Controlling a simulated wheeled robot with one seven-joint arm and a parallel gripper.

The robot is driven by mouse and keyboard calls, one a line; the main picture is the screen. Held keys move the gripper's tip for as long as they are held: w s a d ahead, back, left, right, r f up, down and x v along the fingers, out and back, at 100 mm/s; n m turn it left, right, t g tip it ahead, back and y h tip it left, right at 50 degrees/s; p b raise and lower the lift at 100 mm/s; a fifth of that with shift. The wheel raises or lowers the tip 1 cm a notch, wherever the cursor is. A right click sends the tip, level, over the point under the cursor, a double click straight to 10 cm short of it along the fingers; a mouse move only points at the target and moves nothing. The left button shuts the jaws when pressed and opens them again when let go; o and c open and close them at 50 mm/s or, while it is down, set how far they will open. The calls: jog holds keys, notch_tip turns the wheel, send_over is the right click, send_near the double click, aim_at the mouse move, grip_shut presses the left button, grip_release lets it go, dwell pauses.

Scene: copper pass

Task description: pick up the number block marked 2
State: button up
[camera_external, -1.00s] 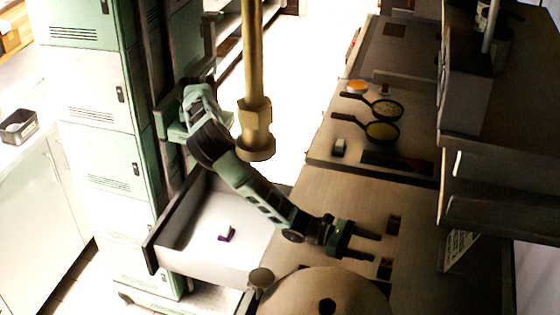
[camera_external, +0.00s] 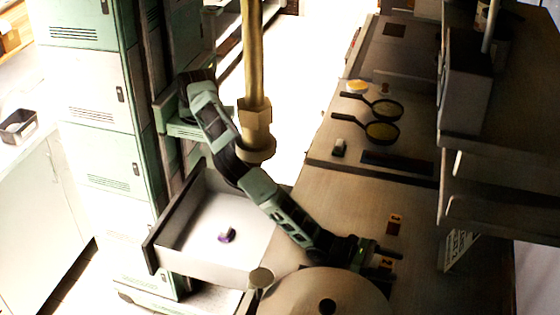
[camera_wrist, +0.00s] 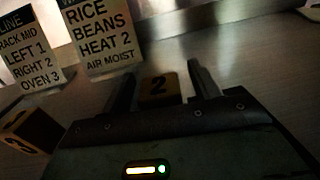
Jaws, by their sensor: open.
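The number block marked 2 is a small wooden-tan cube with a dark face; in the wrist view the block (camera_wrist: 158,86) sits between my two fingers, its 2 facing up. In the external view the same block (camera_external: 386,263) is on the counter, partly hidden by my fingers. My gripper (camera_wrist: 163,68) is open, with a finger on each side of the block; gaps to the fingers look small, and contact cannot be told. My gripper also shows in the external view (camera_external: 393,264), low over the counter.
A block marked 3 (camera_wrist: 22,130) stands to the left in the wrist view. Sign cards (camera_wrist: 98,38) stand beyond. A round table top (camera_external: 300,297) is close by my forearm. Pans (camera_external: 381,131) are farther back on the counter (camera_external: 335,205).

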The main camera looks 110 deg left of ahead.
jog(key=shift+w, duration=0.15)
jog(key=c, duration=1.1)
